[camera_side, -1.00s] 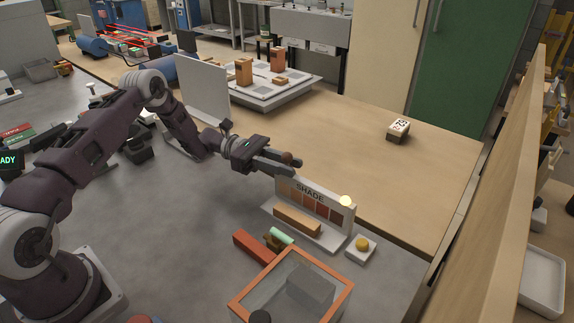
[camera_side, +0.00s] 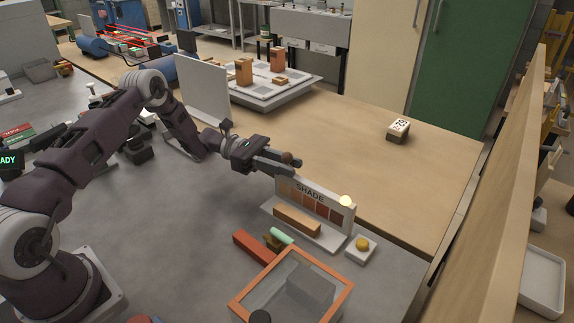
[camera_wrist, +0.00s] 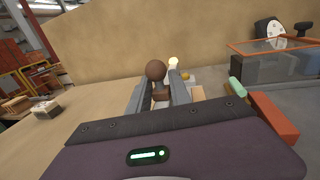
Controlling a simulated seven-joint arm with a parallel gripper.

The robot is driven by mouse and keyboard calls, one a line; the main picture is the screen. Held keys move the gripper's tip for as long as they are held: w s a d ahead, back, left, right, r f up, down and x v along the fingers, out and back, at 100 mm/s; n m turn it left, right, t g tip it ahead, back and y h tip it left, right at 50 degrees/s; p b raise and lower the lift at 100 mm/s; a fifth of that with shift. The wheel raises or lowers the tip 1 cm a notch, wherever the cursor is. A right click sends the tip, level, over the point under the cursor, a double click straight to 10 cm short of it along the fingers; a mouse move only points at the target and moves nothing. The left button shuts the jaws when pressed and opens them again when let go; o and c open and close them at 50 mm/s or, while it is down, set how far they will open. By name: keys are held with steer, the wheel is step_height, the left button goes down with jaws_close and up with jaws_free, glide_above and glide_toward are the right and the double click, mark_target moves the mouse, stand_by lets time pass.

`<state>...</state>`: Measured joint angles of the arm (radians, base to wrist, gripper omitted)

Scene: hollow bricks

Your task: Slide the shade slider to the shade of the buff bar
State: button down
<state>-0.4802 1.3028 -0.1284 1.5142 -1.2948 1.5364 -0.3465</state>
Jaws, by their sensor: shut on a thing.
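The shade board (camera_side: 311,194) stands upright with a row of colour swatches running from light buff at its left to dark red-brown at its right. A buff bar (camera_side: 297,221) lies on the ledge in front of it. The shade slider's round brown knob (camera_side: 287,157) is at the board's top left end, and it also shows in the wrist view (camera_wrist: 156,71). My gripper (camera_side: 285,166) is shut on the knob, with a finger on each side in the wrist view (camera_wrist: 157,88). The slider's lower part is hidden by the fingers.
A lit round lamp (camera_side: 345,201) is at the board's right end. A yellow button (camera_side: 362,243) on a white base sits to its right. A red bar (camera_side: 255,246), a green piece (camera_side: 282,235) and an orange-framed glass box (camera_side: 292,287) are in front. The wooden table behind is mostly clear.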

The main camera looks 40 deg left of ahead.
mark_target(300, 178)
steer(key=d, duration=0.3)
steer(key=shift+d, duration=0.4)
steer(key=c, duration=1.5)
jaws_free()
steer(key=s+a, duration=0.1)
steer(key=a, duration=0.6)
steer(key=shift+s, duration=0.2)
